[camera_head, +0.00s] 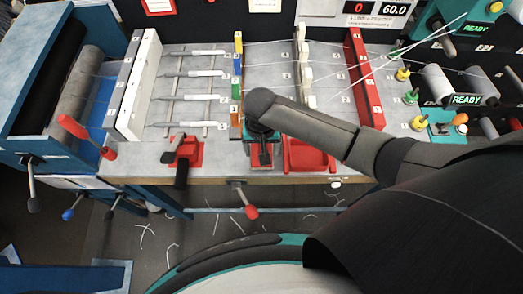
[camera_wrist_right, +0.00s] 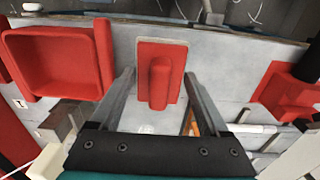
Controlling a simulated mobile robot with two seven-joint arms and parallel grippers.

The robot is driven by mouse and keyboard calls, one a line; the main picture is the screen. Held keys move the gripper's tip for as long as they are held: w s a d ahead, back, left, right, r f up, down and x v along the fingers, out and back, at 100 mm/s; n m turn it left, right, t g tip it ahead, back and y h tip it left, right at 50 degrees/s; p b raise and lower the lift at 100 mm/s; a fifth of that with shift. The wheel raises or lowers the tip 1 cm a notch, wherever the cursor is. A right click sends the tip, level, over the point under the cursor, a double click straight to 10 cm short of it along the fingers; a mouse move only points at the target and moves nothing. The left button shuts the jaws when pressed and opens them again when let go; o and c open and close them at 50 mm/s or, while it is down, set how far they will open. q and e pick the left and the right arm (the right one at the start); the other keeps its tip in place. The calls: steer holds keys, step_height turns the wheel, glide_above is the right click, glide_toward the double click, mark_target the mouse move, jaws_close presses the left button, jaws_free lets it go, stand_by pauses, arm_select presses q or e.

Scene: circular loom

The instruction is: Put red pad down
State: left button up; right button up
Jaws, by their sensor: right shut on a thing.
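The red pad (camera_wrist_right: 174,58), a flat red plate with a raised rounded grip and a pale edge, shows in the right wrist view. My right gripper (camera_wrist_right: 160,80) has one finger on each side of it and is shut on it. Whether the pad touches the table cannot be told. In the head view my right gripper (camera_head: 262,154) is over the table's front part, and my arm mostly hides the pad. My left gripper is not in view.
A red tray (camera_head: 310,167) is right of my right gripper; it is at left in the wrist view (camera_wrist_right: 57,58). A red block (camera_head: 190,158) with a black handle is to the left. Loom threads and red, white and coloured bars stand behind. The front table edge is close.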

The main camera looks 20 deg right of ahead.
steer(key=shift+f, duration=0.75)
steer(key=shift+f, duration=0.15)
steer(key=o, duration=1)
steer(key=shift+o, duration=0.2)
step_height(320, 180, up, 12)
steer(key=shift+r+p, duration=0.2)
steer(key=shift+p, duration=0.65)
steer(key=shift+a, duration=0.1)
